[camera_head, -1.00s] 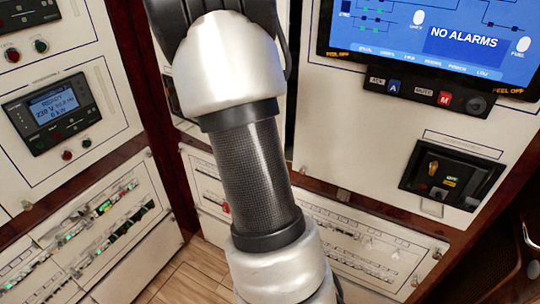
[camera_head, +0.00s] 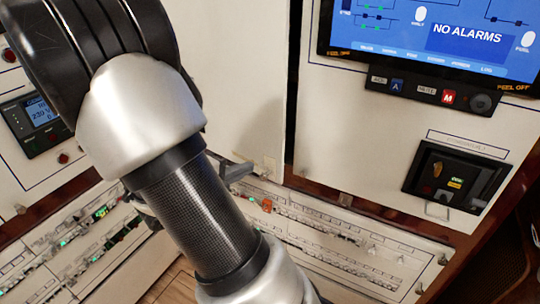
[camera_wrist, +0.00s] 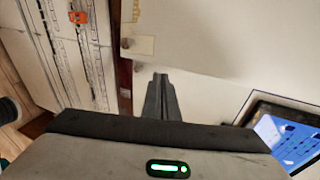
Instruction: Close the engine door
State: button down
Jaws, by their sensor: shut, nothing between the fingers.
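A plain white door-like panel (camera_head: 245,75) stands behind my arm in the head view, with a small plate and knob (camera_head: 267,165) at its lower edge. No label naming it as the engine door is readable. The same panel (camera_wrist: 215,35) fills much of the wrist view, with the plate (camera_wrist: 140,45) near its edge. My gripper (camera_wrist: 161,80) is shut and empty, in front of this panel close to the edge with the plate. I cannot tell whether it touches. In the head view my gripper (camera_head: 236,172) shows just beyond my forearm, which hides part of the panel.
Breaker rows (camera_head: 330,235) run low behind and right of my arm, with an orange piece (camera_head: 267,205) on them. More breaker rows (camera_head: 60,250) lie at lower left. A blue alarm screen (camera_head: 430,40) and a black switch box (camera_head: 455,176) are on the right.

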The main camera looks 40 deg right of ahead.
send_near(278, 152)
jog(key=x, duration=0.4)
jog(key=shift+w+d+f, duration=0.1)
jog(key=shift+d+f, duration=0.05)
jog(key=shift+f, duration=0.1)
jog(key=shift+w+d+p, duration=0.2)
jog(key=shift+d+p, duration=0.15)
jog(key=shift+d, duration=0.45)
jog(key=shift+f, duration=0.1)
